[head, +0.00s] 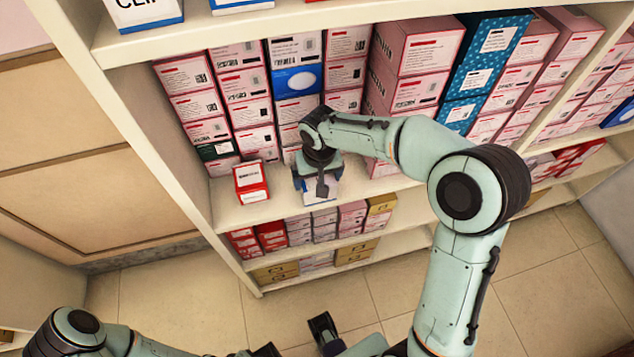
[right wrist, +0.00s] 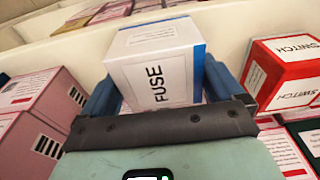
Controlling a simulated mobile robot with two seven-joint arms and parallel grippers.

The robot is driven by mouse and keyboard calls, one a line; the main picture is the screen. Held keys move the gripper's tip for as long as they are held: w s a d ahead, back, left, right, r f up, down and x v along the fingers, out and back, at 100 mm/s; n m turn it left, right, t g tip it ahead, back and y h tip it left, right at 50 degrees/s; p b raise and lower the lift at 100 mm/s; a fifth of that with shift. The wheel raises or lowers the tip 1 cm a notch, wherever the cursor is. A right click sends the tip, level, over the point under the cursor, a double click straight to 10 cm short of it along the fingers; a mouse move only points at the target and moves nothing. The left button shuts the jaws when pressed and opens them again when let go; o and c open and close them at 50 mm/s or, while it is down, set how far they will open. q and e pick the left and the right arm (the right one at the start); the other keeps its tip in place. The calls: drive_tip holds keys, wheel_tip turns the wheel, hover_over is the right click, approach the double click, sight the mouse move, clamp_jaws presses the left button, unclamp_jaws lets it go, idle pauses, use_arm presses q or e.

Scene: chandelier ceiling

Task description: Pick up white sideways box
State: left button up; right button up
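A white box with a blue side, lettered FUSE (right wrist: 158,75), sits between the fingers of my right gripper (right wrist: 165,88) in the right wrist view. One blue finger stands on each side of it, very close; I cannot tell if both press on it. In the head view my right gripper (head: 319,180) is low at the shelf front and covers most of the box (head: 322,192). My left arm (head: 75,332) shows at the bottom left.
A red and white SWITCH box (right wrist: 285,72) stands right of the gripper in the wrist view; in the head view it is on the left (head: 251,182). Pink box stacks (head: 195,100) stand behind. A shelf board (head: 130,45) runs above. Some bare shelf (head: 228,215) shows at the left.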

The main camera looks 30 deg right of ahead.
drive_tip(key=shift+c, duration=0.6)
